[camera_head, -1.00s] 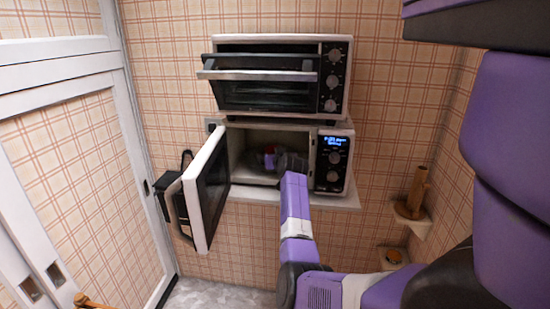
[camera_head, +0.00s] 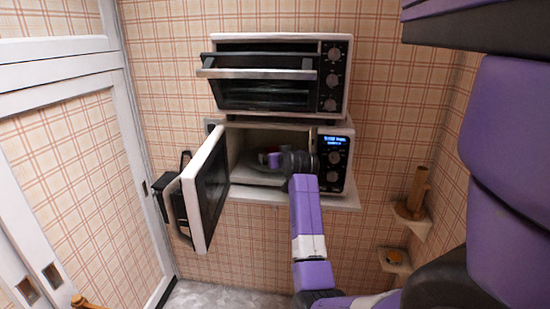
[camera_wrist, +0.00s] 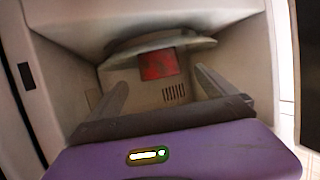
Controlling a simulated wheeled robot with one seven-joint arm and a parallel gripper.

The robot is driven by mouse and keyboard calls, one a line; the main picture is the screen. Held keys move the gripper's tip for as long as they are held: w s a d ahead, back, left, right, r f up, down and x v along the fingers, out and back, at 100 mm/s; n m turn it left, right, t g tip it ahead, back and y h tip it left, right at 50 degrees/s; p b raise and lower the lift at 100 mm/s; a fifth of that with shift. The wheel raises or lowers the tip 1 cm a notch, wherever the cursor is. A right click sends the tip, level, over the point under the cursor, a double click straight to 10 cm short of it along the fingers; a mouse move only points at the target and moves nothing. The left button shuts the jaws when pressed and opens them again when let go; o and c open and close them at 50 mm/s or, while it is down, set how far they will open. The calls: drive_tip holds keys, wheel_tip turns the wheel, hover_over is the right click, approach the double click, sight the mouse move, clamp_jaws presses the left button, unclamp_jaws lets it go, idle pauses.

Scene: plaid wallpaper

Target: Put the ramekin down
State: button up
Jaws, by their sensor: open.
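The red ramekin (camera_wrist: 158,65) is inside the open microwave (camera_head: 228,150). In the wrist view, which looks upside down, it touches the pale turntable plate (camera_wrist: 125,47) and seems to stand on it. My gripper (camera_wrist: 160,82) is open. Its two dark fingers are spread to either side of the ramekin, with visible gaps between them and it. The ramekin is small there and partly hidden behind my gripper.
The microwave door (camera_head: 207,190) hangs open to the left. The control panel (camera_head: 334,160) and right wall of the cavity are close beside my arm. A toaster oven (camera_head: 278,75) with its door ajar sits on top. Wooden items (camera_head: 416,192) stand on a shelf at right.

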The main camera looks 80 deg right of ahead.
sight(272, 151)
drive_tip(key=shift+p+x, duration=0.9)
drive_tip(key=shift+x, duration=3)
drive_tip(key=shift+f, duration=0.1)
drive_tip(key=c, duration=1.7)
drive_tip(key=shift+r, duration=0.65)
wheel_tip(272, 151, up, 2)
drive_tip(key=shift+r+b, duration=0.2)
drive_tip(key=shift+b, duration=0.5)
drive_tip(key=s+a+b, duration=0.1)
drive_tip(key=s+a, duration=0.3)
drive_tip(key=a, duration=0.4)
drive_tip(key=s+a+b, duration=0.1)
drive_tip(key=s+a, duration=0.3)
drive_tip(key=a, duration=0.4)
drive_tip(key=shift+s, duration=0.15)
